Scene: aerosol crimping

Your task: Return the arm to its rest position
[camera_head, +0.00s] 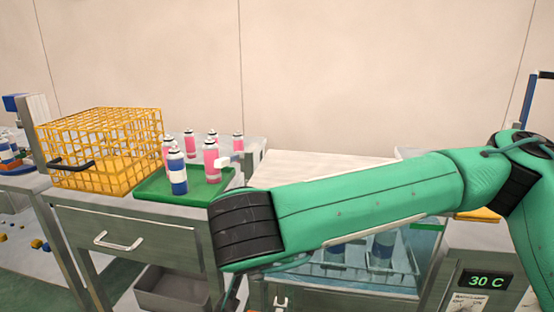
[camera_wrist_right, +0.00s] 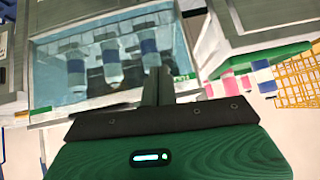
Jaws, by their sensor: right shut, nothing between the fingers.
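My right arm (camera_head: 370,200), in a green sleeve, comes in from the right and stretches across the middle of the head view. Its gripper is hidden there behind or below the arm. In the right wrist view my right gripper (camera_wrist_right: 158,86) has its dark fingers together, with nothing between them. They appear in front of a water bath (camera_wrist_right: 40,113) holding several cans (camera_wrist_right: 110,62). I cannot tell how far the fingers are from the bath. My left gripper is in neither view.
A green tray (camera_head: 215,190) carries several pink cans (camera_head: 211,158) and a blue one (camera_head: 177,172). A yellow wire basket (camera_head: 100,150) stands left of it. The bath (camera_head: 425,235) is partly behind my arm, beside a "30 C" display (camera_head: 486,281). A pale wall is behind.

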